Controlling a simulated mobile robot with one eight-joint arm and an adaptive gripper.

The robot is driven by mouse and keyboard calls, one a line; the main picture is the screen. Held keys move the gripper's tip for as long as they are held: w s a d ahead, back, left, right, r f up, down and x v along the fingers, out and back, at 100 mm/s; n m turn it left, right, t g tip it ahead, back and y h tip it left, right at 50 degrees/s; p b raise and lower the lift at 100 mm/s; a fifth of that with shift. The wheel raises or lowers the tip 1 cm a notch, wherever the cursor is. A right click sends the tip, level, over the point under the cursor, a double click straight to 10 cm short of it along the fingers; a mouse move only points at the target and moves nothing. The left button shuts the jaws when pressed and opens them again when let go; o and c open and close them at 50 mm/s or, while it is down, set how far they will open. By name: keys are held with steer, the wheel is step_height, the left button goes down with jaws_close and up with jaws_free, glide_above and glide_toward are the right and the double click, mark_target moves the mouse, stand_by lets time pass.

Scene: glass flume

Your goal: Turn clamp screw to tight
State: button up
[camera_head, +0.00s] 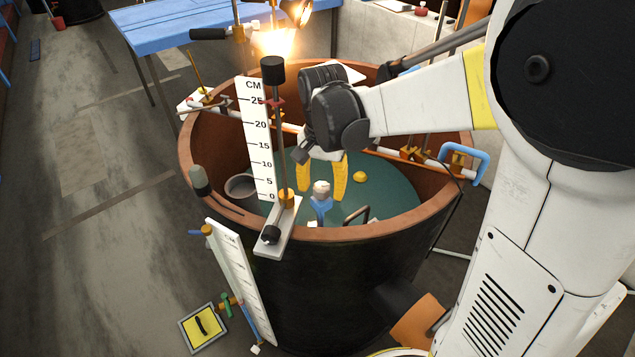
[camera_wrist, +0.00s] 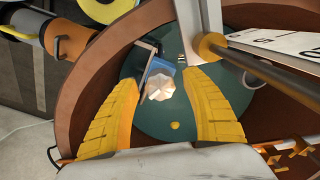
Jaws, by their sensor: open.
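A pale faceted knob (camera_head: 321,187), which looks like the clamp screw, tops a blue clamp body (camera_head: 321,206) just inside the near rim of the round tank. In the wrist view the knob (camera_wrist: 159,87) and blue body (camera_wrist: 160,66) lie between my fingertips. My gripper (camera_head: 322,194) points down with its yellow fingers open, one on each side of the knob. In the wrist view my gripper (camera_wrist: 160,76) shows a gap on both sides of the knob, so it does not appear to grip it. The screw's thread is hidden.
The brown tank rim (camera_head: 386,222) surrounds the work spot. An upright centimetre scale (camera_head: 257,140) and its rod stand close left of my gripper. A dark bent handle (camera_head: 356,214) is just right of the clamp. A small yellow piece (camera_head: 360,177) lies on the green floor.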

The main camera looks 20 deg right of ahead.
steer(key=c, duration=1.2)
steer(key=shift+n, duration=0.3)
